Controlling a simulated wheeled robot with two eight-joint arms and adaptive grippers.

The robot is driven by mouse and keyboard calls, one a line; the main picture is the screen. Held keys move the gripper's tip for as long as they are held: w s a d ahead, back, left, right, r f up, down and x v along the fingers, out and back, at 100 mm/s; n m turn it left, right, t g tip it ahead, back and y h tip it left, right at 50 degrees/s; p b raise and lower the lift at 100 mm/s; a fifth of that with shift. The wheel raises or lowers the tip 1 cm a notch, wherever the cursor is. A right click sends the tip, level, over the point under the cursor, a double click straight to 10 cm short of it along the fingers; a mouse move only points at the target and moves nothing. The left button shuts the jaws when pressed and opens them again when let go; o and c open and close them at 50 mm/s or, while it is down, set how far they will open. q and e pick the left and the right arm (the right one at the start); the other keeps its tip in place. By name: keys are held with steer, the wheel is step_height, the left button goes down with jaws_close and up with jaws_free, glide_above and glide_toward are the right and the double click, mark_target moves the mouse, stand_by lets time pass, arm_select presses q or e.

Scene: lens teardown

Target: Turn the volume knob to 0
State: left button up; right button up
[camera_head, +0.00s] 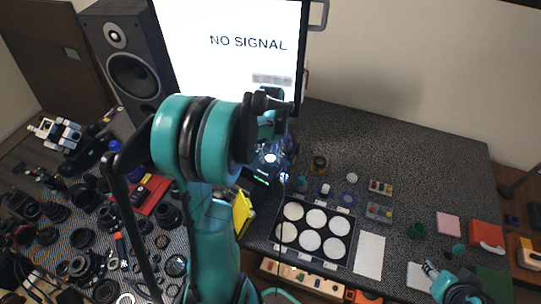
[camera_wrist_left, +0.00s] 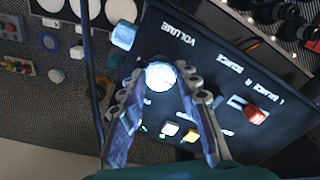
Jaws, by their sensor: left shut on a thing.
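In the left wrist view a dark control box (camera_wrist_left: 225,30) carries upside-down labels, among them VOLUME, SOURCE and BALANCE. The round volume knob (camera_wrist_left: 160,75) glows bright white beside the VOLUME label. My left gripper (camera_wrist_left: 162,82) is shut on this knob, one finger on each side. The knob's pointer and scale cannot be made out. In the head view my left gripper (camera_head: 270,140) is over the box, and my own arm hides most of it. My right gripper (camera_head: 430,269) is at the lower right, far from the box; its jaws are too small to read.
A red slider (camera_wrist_left: 256,115), a yellow button (camera_wrist_left: 190,135) and a pale blue block (camera_wrist_left: 123,36) are near the fingers. A NO SIGNAL monitor (camera_head: 220,70) and a speaker (camera_head: 130,62) stand behind. A tray of white discs (camera_head: 330,263) lies right of the box. Lens parts crowd the left.

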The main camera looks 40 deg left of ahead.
mark_target(271, 158)
arm_select(q)
steer(key=shift+n, duration=0.7)
steer(key=o, duration=1.2)
steer(key=shift+c, duration=0.2)
step_height(271, 158, up, 12)
steer(key=shift+d, duration=0.1)
